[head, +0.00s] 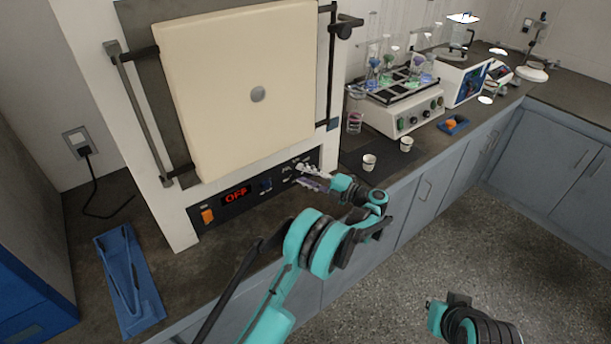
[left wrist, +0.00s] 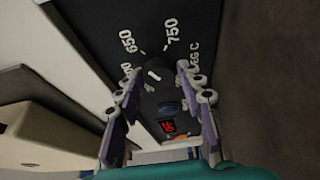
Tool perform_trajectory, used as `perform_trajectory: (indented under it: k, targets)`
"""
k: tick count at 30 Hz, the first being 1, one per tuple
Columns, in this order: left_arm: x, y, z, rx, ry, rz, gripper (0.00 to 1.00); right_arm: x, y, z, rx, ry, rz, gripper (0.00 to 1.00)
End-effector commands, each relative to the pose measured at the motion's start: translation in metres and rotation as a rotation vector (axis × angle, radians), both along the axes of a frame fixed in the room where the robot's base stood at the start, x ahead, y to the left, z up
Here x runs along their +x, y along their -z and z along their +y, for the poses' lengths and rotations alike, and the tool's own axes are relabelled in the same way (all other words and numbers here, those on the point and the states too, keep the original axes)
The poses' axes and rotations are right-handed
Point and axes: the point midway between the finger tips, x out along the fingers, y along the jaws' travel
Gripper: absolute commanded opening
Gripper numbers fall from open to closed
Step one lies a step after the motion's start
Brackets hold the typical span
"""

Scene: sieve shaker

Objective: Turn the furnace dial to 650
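The furnace (head: 180,195) stands on the counter with its cream door shut. Its black front panel (head: 222,208) has a red display (head: 236,196) that reads OFF. The dial (left wrist: 154,74) shows in the left wrist view as a dark knob with a short white mark. The labels 650 (left wrist: 127,40) and 750 (left wrist: 171,28) are printed around it; a third label is partly hidden by a finger. My left gripper (head: 312,176) is at the panel's right end, hiding the dial in the head view. In the left wrist view its fingers (left wrist: 162,78) are open, one on each side of the dial; contact is unclear.
An orange switch (head: 208,216) sits at the panel's left end. A blue tray (head: 146,301) with tongs lies left of the furnace. White cups (head: 369,162) and a rack device (head: 402,118) with flasks stand to the right. Part of my right arm shows at lower right.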

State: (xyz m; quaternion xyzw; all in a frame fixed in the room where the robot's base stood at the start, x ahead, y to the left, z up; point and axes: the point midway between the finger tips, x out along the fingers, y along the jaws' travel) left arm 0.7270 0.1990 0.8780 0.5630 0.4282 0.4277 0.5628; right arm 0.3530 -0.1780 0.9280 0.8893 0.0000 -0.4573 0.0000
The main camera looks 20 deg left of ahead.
Motion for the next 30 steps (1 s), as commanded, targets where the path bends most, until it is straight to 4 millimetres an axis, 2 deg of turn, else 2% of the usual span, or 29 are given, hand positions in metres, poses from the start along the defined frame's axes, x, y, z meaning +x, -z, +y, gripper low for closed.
perform_trajectory:
  k: [9,13,17,24,30]
  targets:
    - [0.000,0.000,0.000,0.000,-0.001,-0.001,0.52,0.000,0.000,0.000,0.000,0.000,0.000,0.00]
    - [-0.002,0.000,-0.009,0.000,0.001,-0.001,0.52,0.000,0.000,0.000,0.000,0.000,0.000,0.00]
    - [-0.008,0.000,-0.031,0.000,0.002,-0.001,0.52,0.000,0.000,0.000,0.000,0.000,0.000,0.00]
    - [-0.022,0.000,-0.082,0.000,0.003,-0.001,0.52,0.000,0.000,0.000,0.000,0.000,0.000,0.00]
    - [-0.030,0.000,-0.109,0.000,0.000,0.000,0.52,0.000,0.000,0.000,0.000,0.000,0.000,0.00]
